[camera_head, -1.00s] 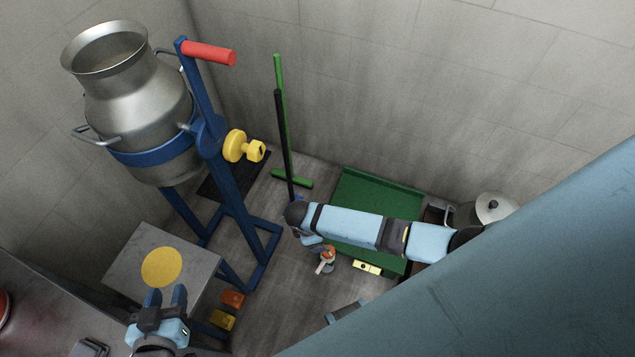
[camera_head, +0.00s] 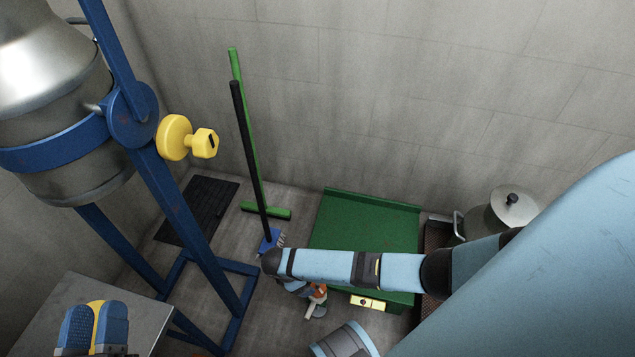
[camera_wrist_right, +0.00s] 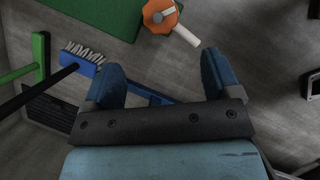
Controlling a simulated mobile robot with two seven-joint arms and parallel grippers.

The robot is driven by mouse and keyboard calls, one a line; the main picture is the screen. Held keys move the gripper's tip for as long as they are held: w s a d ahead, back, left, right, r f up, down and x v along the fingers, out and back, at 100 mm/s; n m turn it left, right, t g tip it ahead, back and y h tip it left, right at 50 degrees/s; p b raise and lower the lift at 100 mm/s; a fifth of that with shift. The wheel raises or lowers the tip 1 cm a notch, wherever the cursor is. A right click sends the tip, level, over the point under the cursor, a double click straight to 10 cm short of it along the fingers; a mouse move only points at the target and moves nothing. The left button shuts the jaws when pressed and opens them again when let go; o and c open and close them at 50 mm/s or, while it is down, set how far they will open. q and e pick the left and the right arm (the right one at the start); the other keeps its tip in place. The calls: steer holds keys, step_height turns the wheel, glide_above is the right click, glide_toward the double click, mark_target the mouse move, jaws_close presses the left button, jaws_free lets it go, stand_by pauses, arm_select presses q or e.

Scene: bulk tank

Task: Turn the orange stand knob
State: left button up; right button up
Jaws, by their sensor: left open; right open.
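The orange knob (camera_wrist_right: 160,16) has lobed edges, a grey centre and a white lever sticking out to the lower right. It is at the top of the right wrist view. In the head view the orange knob (camera_head: 320,293) is small and partly hidden by my right arm. My right gripper (camera_wrist_right: 160,74) is open and empty, with the knob beyond its fingertips and apart from them. In the head view my right arm hides most of that gripper.
A blue stand (camera_head: 185,225) holds a metal can (camera_head: 70,185) and bears a yellow knob (camera_head: 175,138). A green squeegee (camera_head: 238,95) and a black-handled brush (camera_head: 243,130) lean at the wall. A green box (camera_head: 355,225) and lidded pot (camera_head: 512,207) stand behind my right arm.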

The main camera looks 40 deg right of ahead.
mark_target(318, 287)
steer(key=b+x, duration=0.5)
steer(key=x, duration=0.6)
steer(key=shift+d+f+b, duration=0.1)
steer(key=shift+f+b, duration=0.15)
steer(key=shift+b, duration=0.1)
steer(key=shift+s+d+f, duration=0.1)
steer(key=shift+d+f, duration=0.2)
steer(key=shift+f, duration=0.3)
arm_select(q)
step_height(318, 287, down, 9)
steer(key=m+g, duration=0.1)
steer(key=g, duration=0.2)
steer(key=shift+w+d+g, duration=0.2)
steer(key=shift+d+g, duration=0.1)
steer(key=shift+d, duration=0.05)
steer(key=shift+f, duration=0.1)
arm_select(e)
steer(key=c, duration=0.9)
